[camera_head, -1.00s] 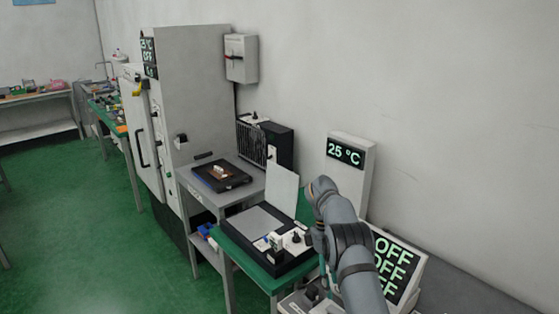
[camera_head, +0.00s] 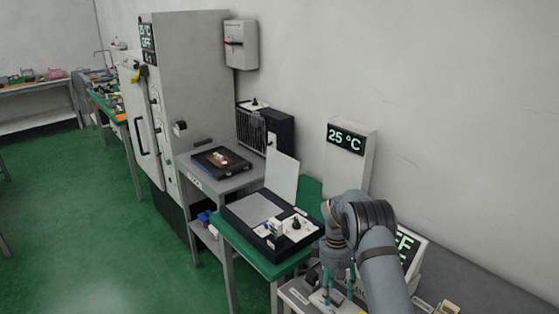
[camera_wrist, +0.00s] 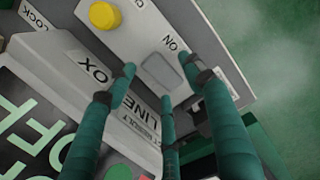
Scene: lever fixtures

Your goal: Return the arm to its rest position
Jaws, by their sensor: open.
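My arm reaches in from the lower right in the head view. My gripper (camera_head: 339,287) points down over the grey fixture bench (camera_head: 296,291), with its teal fingers apart and nothing seen between them. In the wrist view my gripper (camera_wrist: 163,85) shows three teal fingers spread around a grey rectangular plate (camera_wrist: 162,73) on a pale panel (camera_wrist: 135,38) marked ON. I cannot tell whether the fingertips touch the panel. A yellow knob (camera_wrist: 105,15) sits on the same panel.
A display showing OFF (camera_head: 408,250) is partly hidden behind my arm. A 25 °C display box (camera_head: 346,150) stands by the wall. The green table (camera_head: 232,238) holds a black device with a raised lid (camera_head: 282,175). Green floor is open at left.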

